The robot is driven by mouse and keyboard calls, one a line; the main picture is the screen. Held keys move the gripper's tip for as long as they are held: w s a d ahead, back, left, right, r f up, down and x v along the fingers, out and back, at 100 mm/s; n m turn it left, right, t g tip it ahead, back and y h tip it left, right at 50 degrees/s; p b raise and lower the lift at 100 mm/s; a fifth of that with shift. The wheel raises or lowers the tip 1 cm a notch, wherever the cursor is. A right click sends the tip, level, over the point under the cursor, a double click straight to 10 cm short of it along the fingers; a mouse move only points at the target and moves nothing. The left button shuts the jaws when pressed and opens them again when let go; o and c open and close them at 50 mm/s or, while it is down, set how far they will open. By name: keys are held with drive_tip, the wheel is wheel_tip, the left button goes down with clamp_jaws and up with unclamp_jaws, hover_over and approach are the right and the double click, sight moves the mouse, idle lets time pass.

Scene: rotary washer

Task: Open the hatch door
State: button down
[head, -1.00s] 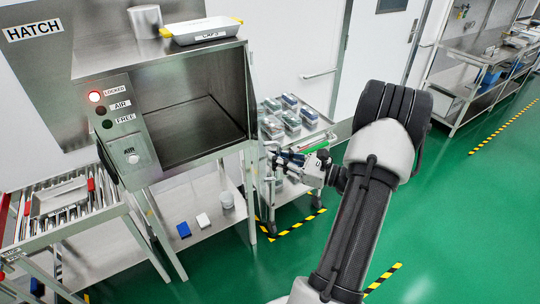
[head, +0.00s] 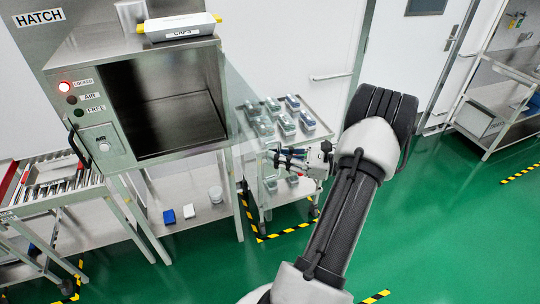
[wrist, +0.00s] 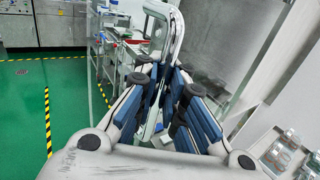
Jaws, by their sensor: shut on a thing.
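The hatch (head: 70,52) is a steel box with a dark open front and a lit red lamp (head: 64,87) beside "LOCKED". Its clear door (head: 243,108) stands swung out from the right side of the opening. In the wrist view, the door's shiny metal handle (wrist: 176,28) rises as a loop between my blue-padded fingers. My gripper (head: 281,161) is shut on this handle; it also shows in the wrist view (wrist: 160,92). The lower part of the handle is partly hidden by the fingers.
A cart (head: 246,150) with several small packs stands behind the door and gripper. A roller conveyor (head: 20,208) is at the left, and a white tray (head: 180,27) lies on the hatch top. Green floor (head: 420,220) is clear at the right.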

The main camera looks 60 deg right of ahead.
drive_tip(key=shift+s+f, duration=0.15)
drive_tip(key=shift+s, duration=0.05)
drive_tip(key=shift+a, duration=0.1)
drive_tip(key=c, duration=2.2)
unclamp_jaws()
drive_tip(key=shift+o, duration=1.4)
drive_tip(key=shift+s, duration=0.15)
drive_tip(key=shift+o, duration=1.3)
drive_tip(key=v, duration=1.2)
